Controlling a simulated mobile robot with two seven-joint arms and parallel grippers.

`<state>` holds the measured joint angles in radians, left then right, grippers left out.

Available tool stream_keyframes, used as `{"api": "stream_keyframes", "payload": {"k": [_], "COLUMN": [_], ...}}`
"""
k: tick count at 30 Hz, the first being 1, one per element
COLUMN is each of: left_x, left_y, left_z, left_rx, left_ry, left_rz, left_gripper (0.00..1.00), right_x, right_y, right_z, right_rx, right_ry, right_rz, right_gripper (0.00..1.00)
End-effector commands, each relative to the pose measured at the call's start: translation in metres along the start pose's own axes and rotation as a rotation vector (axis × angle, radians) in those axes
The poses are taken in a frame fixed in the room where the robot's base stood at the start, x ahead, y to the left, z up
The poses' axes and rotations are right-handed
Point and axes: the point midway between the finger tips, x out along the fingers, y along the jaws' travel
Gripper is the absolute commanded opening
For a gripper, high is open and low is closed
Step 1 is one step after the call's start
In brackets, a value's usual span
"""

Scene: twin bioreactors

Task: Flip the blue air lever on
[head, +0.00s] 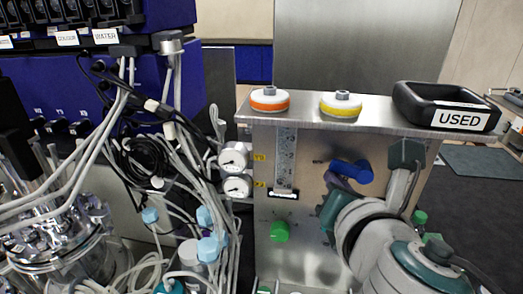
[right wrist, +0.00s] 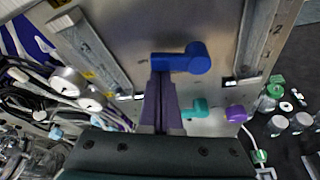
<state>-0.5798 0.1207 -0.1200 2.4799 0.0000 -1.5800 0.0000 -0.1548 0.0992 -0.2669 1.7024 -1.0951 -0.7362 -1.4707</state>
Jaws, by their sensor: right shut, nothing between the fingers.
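The blue air lever (head: 352,171) is on the upright metal panel, right of the flow scale. In the right wrist view the blue lever (right wrist: 197,60) lies about level, with its round knob on the right and its bar reaching left. My right gripper (head: 336,180) is shut and empty, just below the lever in the head view. In the right wrist view its purple fingertips (right wrist: 160,76) are at the underside of the bar's left end. I cannot tell if they touch it. My left gripper is not in view.
A teal lever (right wrist: 195,108) and a purple knob (right wrist: 236,114) sit close to my right gripper. A green knob (head: 279,231) is lower on the panel. Two gauges (head: 233,158) and many cables are at left. A black "USED" tray (head: 446,105) stands on the shelf.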

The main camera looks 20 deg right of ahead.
Motion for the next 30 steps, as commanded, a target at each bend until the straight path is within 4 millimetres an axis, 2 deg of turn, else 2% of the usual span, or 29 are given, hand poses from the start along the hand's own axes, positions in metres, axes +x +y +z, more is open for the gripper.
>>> {"api": "stream_keyframes", "payload": {"k": [5, 10, 30], "left_x": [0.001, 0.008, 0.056], "left_y": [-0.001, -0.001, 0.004], "left_z": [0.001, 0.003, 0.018], "left_rx": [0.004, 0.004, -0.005], "left_ry": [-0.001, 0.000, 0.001], "left_rz": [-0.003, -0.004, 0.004], "left_gripper": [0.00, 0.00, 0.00], "right_x": [-0.002, -0.004, -0.012], "right_y": [0.002, 0.001, -0.006], "right_z": [0.007, 0.011, 0.035], "right_rx": [0.035, 0.315, 0.902], "right_ry": [-0.002, -0.001, -0.002], "right_rz": [0.013, 0.110, 0.314], "right_gripper": [0.00, 0.00, 0.00]}}
